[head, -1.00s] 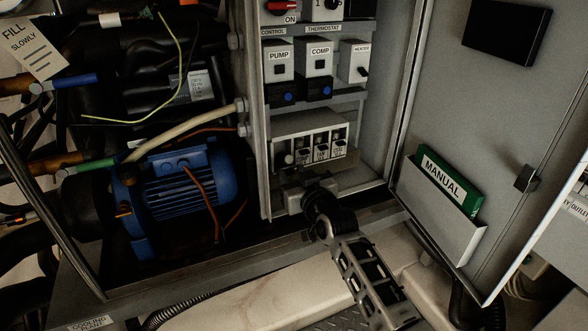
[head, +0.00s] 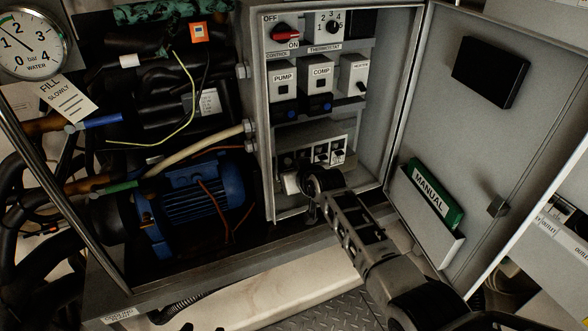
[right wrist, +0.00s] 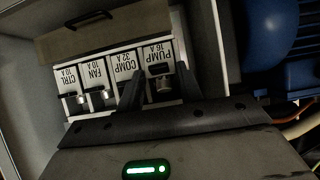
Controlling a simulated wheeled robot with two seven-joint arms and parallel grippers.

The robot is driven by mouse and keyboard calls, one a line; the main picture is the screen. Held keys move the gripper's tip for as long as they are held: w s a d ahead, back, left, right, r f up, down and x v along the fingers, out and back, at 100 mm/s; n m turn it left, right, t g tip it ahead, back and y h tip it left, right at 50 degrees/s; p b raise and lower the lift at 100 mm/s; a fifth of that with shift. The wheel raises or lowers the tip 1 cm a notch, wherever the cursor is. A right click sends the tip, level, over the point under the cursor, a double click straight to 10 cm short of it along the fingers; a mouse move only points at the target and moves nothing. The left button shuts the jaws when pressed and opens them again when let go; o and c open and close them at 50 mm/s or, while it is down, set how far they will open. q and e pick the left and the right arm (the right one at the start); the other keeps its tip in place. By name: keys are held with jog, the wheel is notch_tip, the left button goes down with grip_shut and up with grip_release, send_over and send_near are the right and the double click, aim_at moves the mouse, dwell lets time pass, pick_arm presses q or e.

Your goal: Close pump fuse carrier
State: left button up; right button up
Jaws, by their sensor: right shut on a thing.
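The fuse block (head: 312,145) is low inside the open cabinet. In the right wrist view it appears upside down, with the labels CTRL, FAN, COMP and PUMP. The pump fuse carrier (right wrist: 163,84) is at the right end of that row, below its PUMP 16A label (right wrist: 152,55). My right gripper (right wrist: 160,88) has a dark finger on each side of this carrier and is shut on it. In the head view my right gripper (head: 303,184) is at the lower left of the block and hides the pump position. My left gripper is not in view.
The PUMP, COMP and HEATER switches (head: 320,75) sit above the fuse block. The cabinet door (head: 475,130) stands open on the right, with a green manual (head: 437,193) in its pocket. A blue motor (head: 190,200) and hoses are left of the cabinet.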

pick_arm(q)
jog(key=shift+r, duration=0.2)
pick_arm(e)
jog(key=shift+w+r+g, duration=0.1)
jog(key=shift+g, duration=0.2)
pick_arm(q)
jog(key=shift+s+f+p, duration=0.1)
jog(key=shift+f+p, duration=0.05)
jog(key=shift+p, duration=0.2)
pick_arm(e)
jog(key=o, duration=0.7)
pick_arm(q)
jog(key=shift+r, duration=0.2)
pick_arm(e)
jog(key=shift+r, duration=0.1)
pick_arm(q)
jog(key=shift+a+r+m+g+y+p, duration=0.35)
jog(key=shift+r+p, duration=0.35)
jog(key=shift+p, duration=1.75)
pick_arm(e)
jog(key=shift+v, duration=7.9)
